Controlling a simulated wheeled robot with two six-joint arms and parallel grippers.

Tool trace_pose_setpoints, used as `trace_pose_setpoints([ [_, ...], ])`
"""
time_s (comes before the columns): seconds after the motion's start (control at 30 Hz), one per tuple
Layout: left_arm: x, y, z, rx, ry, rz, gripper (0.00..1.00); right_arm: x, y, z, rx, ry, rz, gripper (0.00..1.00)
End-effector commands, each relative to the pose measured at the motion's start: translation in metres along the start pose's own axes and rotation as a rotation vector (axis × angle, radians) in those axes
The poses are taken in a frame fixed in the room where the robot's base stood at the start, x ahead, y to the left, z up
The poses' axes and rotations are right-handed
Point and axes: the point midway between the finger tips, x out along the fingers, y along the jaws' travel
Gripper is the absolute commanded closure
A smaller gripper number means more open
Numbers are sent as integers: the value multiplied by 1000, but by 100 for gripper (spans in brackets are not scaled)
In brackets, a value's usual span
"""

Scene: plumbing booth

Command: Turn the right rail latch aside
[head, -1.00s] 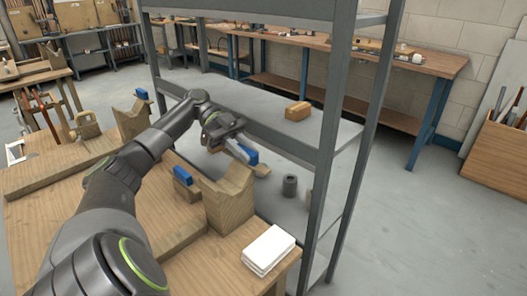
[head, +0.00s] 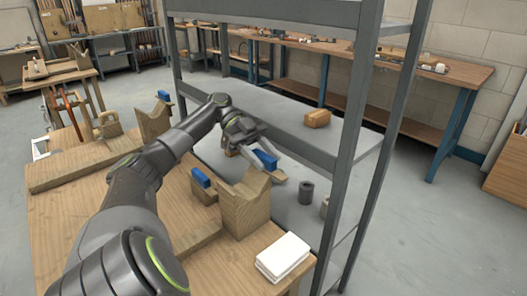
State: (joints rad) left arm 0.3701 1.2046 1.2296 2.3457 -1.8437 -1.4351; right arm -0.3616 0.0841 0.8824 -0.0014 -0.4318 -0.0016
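A wooden rail with V-notched blocks runs along the bench. The right V-block (head: 246,202) has a blue-topped latch piece (head: 201,178) at its left and a blue latch (head: 265,159) behind it, over a small wooden piece (head: 276,176). My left gripper (head: 262,158) is at the latch behind the block. Its fingers look spread on either side of the blue part, and whether they touch it is unclear. Another blue latch (head: 163,95) is by the far left V-block (head: 154,119). My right gripper is out of view.
A grey metal shelf (head: 300,145) stands just beyond the bench, its post (head: 346,150) right of my gripper. A tan block (head: 317,118) and a dark cylinder (head: 307,191) are there. A white stack (head: 283,255) lies at the bench's front right corner.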

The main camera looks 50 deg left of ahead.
Motion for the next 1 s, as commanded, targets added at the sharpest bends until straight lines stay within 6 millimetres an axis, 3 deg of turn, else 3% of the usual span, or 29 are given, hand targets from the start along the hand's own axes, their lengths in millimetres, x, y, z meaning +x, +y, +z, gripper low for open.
trace_pose_setpoints([
  [0.17,-5,0,-11,4,-2,-1,60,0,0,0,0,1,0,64],
  [0.6,-34,0,-82,2,-1,-1,60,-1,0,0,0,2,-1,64],
  [1.0,-38,0,-92,-1,0,0,60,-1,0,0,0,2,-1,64],
])
